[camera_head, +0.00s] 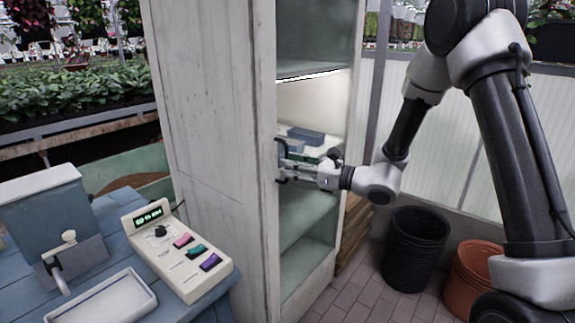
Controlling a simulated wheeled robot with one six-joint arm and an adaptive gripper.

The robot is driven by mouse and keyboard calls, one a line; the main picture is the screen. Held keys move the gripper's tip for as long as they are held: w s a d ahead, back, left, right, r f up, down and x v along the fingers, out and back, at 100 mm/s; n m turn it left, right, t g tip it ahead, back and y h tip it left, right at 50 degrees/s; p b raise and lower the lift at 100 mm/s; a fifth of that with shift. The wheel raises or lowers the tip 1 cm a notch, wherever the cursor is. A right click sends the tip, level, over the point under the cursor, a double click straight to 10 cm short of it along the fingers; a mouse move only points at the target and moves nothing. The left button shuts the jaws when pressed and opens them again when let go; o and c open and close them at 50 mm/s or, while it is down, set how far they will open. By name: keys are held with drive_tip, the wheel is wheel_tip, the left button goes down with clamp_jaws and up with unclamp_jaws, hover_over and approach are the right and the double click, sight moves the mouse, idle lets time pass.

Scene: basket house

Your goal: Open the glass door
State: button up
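A tall off-white cabinet (212,150) stands in the middle of the view. The glass door (308,225) is on its front, facing right, and looks closed. Shelves and a few small boxes (305,136) show through the glass. A dark handle (281,148) is near the door's left edge. My gripper (284,172) is at this edge, level with the handle. Its fingers overlap the handle area, and I cannot tell whether they touch or grip it. The fingertips are small and partly lost against the cabinet.
A blue table (112,232) at lower left carries a control box (178,250) with coloured buttons, a white tray (103,301) and a blue-grey device (50,222). A black bucket (411,250) and an orange bucket (474,275) stand on the brick floor (362,302) at right.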

drive_tip(key=shift+x, duration=1.05)
drive_tip(key=shift+s, duration=0.1)
clamp_jaws()
